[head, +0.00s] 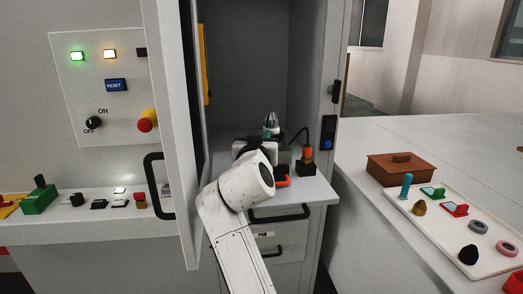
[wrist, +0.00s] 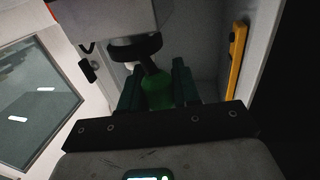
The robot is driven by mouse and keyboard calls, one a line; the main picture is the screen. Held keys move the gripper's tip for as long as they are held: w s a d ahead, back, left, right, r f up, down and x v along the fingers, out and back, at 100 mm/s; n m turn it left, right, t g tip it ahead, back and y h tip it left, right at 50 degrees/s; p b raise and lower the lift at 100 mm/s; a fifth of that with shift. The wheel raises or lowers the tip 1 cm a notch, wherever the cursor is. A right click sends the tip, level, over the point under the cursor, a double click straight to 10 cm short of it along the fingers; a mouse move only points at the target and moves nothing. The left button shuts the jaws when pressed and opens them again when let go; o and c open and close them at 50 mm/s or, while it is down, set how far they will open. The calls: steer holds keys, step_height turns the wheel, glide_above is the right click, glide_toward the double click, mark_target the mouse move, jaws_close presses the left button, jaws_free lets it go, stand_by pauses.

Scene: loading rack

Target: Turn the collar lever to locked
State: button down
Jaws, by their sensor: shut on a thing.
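The collar is a dark ring (wrist: 135,48) under a grey block in the wrist view. A green lever-like piece (wrist: 157,92) comes down from it between the fingers of my gripper (wrist: 156,88). My gripper is shut on this green piece. In the head view my gripper (head: 254,150) is inside the open cabinet, just above its shelf, beside a silver-tipped dark tool (head: 271,123). My wrist hides the lever there. I cannot read any locked mark.
The open cabinet door (head: 172,120) with a black handle stands left of my arm. An orange and black plug piece (head: 306,158) with a cable and an orange-rimmed holder (head: 283,179) stand close on the right. A yellow strip (head: 204,65) hangs inside the cabinet. A brown box (head: 400,170) sits on the right-hand bench.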

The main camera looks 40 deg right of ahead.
steer(key=shift+w+f, duration=0.2)
steer(key=shift+f, duration=0.3)
steer(key=c, duration=0.9)
jaws_free()
steer(key=shift+g, duration=0.3)
steer(key=shift+s+d, duration=0.1)
steer(key=b+v, duration=0.1)
steer(key=v, duration=1)
steer(key=shift+r, duration=0.2)
steer(key=shift+c, duration=0.3)
